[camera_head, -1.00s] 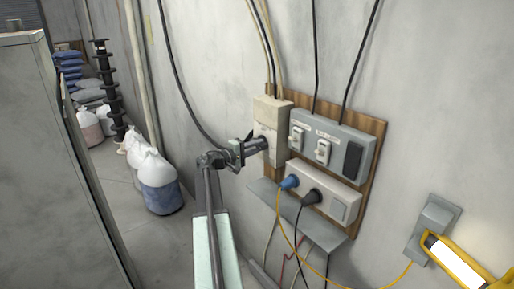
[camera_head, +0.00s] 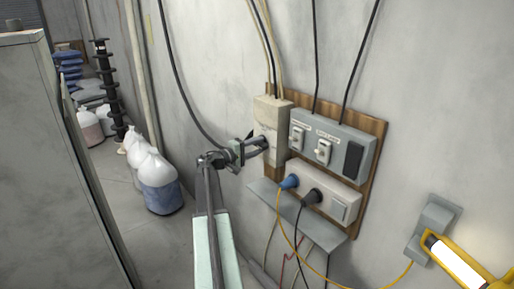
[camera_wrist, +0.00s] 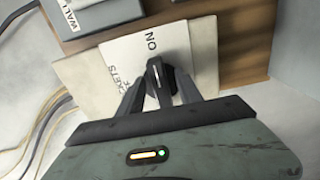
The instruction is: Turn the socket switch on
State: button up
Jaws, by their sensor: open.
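The socket switch (camera_wrist: 158,72) is a dark lever on a white plate (camera_wrist: 125,48) marked "ON" and, partly hidden, a word ending in "KETS". In the wrist view my gripper (camera_wrist: 158,88) is open, with one dark finger on each side of the lever. Whether the fingers touch it I cannot tell. In the head view my gripper (camera_head: 262,143) is at the front of the beige switch box (camera_head: 270,114), at the left of the wooden board (camera_head: 375,136). There the gripper hides the lever.
Right of the beige box is a grey panel (camera_head: 335,136) with two small switches. Below it is a white socket strip (camera_head: 341,190) with blue and black plugs, above a grey ledge (camera_head: 322,234). A lit yellow lamp (camera_head: 455,264) is at lower right. A grey cabinet (camera_head: 55,150) stands left.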

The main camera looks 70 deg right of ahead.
jog(key=v, duration=0.8)
